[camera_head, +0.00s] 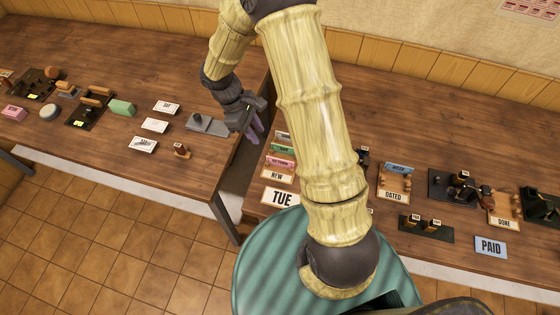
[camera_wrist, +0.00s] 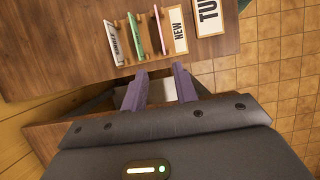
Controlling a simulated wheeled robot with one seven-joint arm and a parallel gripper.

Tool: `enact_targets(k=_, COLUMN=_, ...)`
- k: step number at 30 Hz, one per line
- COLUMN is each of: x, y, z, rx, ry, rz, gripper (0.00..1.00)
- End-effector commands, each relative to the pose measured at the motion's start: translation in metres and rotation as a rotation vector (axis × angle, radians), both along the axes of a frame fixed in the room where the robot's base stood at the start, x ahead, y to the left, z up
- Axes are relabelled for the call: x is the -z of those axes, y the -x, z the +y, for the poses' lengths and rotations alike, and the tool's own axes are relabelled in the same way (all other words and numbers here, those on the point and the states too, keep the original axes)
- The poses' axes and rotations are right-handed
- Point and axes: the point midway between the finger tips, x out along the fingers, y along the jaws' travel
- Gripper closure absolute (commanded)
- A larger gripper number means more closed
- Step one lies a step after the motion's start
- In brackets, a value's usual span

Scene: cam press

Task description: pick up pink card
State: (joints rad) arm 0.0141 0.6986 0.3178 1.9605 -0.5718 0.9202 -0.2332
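A pink card (camera_head: 281,162) stands upright in a wooden rack on the right table, between a green card (camera_head: 281,149) and a cream NEW card (camera_head: 278,175). The pink card (camera_wrist: 164,31) shows edge-on at the top of the wrist view, with the green card (camera_wrist: 136,33) to its left. My gripper (camera_head: 256,130) hangs over the gap between the two tables, left of the rack. In the wrist view, the purple fingers of my gripper (camera_wrist: 161,80) are apart with nothing between them, short of the rack and apart from the pink card.
A TUE card (camera_head: 281,198) lies at the rack's front, near the table edge. My arm hides part of the right table.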

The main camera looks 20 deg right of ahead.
Motion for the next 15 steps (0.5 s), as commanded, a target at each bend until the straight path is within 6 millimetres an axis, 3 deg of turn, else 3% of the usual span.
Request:
enact_targets(k=9, x=0.051, y=0.014, z=-0.017, rx=0.001, ry=-0.001, rz=0.004, gripper=0.71)
enact_targets(k=15, x=0.07, y=0.018, z=-0.023, rx=0.001, ry=0.0, rz=0.002, gripper=0.71)
